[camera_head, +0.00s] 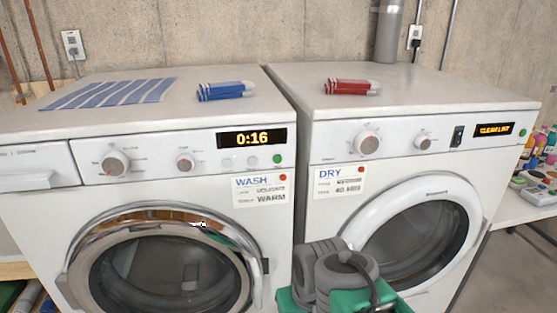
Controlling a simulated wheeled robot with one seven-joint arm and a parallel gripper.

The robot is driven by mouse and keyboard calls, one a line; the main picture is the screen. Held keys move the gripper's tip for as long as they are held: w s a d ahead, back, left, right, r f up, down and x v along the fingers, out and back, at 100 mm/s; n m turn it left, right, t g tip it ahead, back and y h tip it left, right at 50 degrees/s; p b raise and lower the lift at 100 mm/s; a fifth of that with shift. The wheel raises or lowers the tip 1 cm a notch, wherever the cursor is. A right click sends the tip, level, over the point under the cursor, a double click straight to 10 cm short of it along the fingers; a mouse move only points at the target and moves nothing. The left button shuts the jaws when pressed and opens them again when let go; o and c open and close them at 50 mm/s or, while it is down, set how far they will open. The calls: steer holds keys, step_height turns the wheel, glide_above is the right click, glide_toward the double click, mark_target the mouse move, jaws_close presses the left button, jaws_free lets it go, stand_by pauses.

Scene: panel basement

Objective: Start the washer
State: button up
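The washer (60,226) is the white front-loading machine on the left. Its round chrome-rimmed door (165,265) looks shut. The panel has a large knob (116,163), a smaller knob (185,162), a lit display (251,138) reading 0:16, pale round buttons (253,161) and a green button (277,159). A drawer front (27,180) is at the panel's left. A card (260,190) marked WASH and WARM hangs below, with a red dot at its corner. Grey and green arm parts of mine show at bottom centre; my gripper's fingers are not visible.
The dryer (305,225) stands close on the right, with a DRY card (338,181) and a lit display (493,130). A cluttered table (515,207) is at far right.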

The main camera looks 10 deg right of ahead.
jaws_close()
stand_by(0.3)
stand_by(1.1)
